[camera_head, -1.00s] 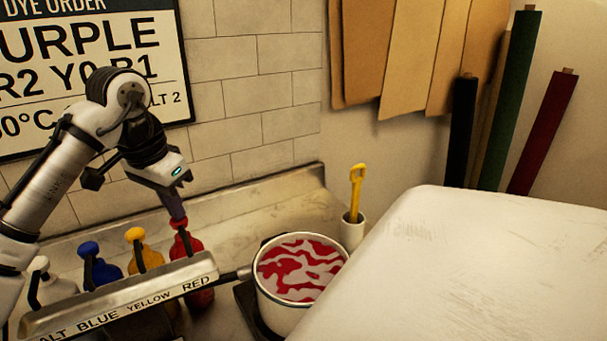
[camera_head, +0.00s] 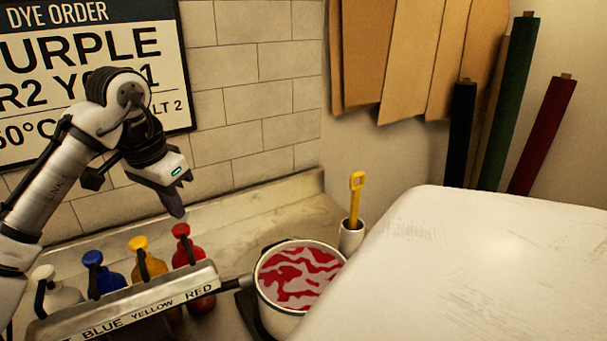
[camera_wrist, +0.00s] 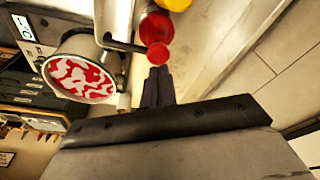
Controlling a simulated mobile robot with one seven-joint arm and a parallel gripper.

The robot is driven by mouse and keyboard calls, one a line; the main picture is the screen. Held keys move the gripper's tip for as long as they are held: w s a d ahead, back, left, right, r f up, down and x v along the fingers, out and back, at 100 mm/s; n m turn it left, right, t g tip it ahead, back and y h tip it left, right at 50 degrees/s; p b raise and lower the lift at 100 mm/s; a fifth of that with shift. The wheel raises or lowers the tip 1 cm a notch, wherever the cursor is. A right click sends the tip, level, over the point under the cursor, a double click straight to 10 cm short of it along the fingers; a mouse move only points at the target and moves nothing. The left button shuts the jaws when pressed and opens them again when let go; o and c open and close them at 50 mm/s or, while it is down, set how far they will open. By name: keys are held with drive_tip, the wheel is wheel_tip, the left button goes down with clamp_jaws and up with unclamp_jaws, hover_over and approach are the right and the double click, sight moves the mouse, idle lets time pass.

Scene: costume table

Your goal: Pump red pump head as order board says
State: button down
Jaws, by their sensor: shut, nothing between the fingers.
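The red pump head (camera_head: 181,230) tops the red bottle (camera_head: 187,251), at the right end of the bottle row. It also shows in the wrist view (camera_wrist: 157,54). My gripper (camera_head: 177,212) is shut and empty, its tips just above the red pump head with a small gap. Its closed fingers also show in the wrist view (camera_wrist: 158,72), pointing at the red head. The order board (camera_head: 75,75) on the wall is partly cropped and covered by my arm.
Yellow (camera_head: 139,243), blue (camera_head: 92,258) and whitish (camera_head: 43,272) pump heads stand left of the red one. A labelled metal rail (camera_head: 130,300) runs in front. A pot (camera_head: 283,323) with red swirled liquid and a yellow-handled tool (camera_head: 356,195) are to the right.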

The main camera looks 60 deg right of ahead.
wheel_tip(320, 180, up, 4)
drive_tip(key=p, duration=0.3)
drive_tip(key=shift+f, duration=0.2)
drive_tip(key=shift+r+p, duration=0.4)
drive_tip(key=shift+r, duration=0.4)
